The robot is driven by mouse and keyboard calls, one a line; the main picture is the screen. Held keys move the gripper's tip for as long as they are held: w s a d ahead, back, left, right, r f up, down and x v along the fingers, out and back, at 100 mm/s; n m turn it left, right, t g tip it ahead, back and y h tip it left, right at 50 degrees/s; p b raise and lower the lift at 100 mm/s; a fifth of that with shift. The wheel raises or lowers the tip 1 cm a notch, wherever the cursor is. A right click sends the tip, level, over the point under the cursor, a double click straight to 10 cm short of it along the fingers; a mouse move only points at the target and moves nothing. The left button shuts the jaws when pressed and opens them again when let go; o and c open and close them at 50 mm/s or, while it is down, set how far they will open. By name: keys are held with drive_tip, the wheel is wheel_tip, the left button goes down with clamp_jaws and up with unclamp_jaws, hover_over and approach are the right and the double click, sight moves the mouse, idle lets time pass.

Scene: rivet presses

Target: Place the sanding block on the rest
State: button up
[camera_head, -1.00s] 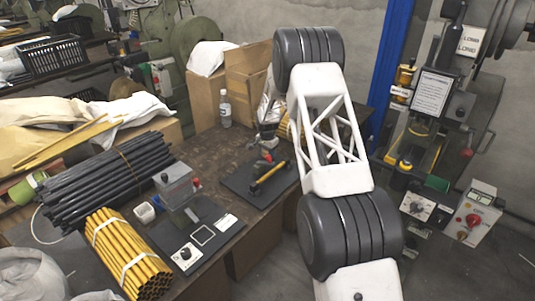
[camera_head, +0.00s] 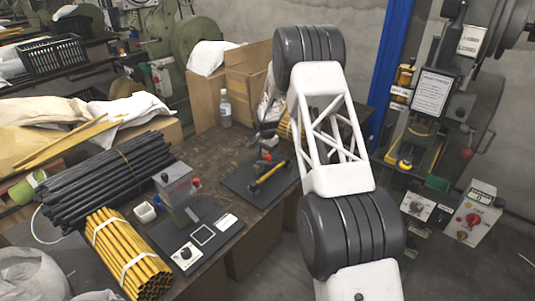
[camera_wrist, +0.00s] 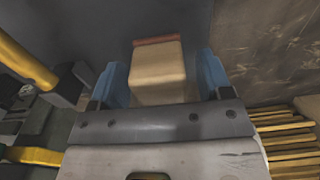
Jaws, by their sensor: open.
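In the wrist view, a tan block with a reddish-brown strip along its far edge (camera_wrist: 158,75), which looks like the sanding block, lies between the blue fingers of my gripper (camera_wrist: 160,80). The fingers are open, with a gap on each side of the block. Dark mat surface (camera_wrist: 85,20) shows around it.
Yellow rods (camera_wrist: 285,135) lie at the right there.

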wheel_tip(320, 180, up, 11)
drive_tip(key=shift+a, duration=0.1)
drive_tip(key=shift+r, duration=0.2)
idle(0.4)
drive_tip(key=shift+s, duration=0.1)
idle(0.5)
drive_tip(key=s+d+r+n+t, duration=0.1)
drive_tip(key=s+d+r+n, duration=0.15)
drive_tip(key=s+r, duration=1.25)
drive_tip(key=s+d+r+n, duration=0.2)
drive_tip(key=s+d+r, duration=0.1)
drive_tip(key=s+r, duration=1.25)
drive_tip(key=s+d+f+n, duration=0.1)
drive_tip(key=s+n, duration=0.1)
drive_tip(key=s, duration=1.8)
drive_tip(key=s+d+f+n+t, duration=0.1)
drive_tip(key=s+d+n, duration=0.1)
drive_tip(key=s, duration=1.8)
drive_tip(key=shift+s+f, duration=0.4)
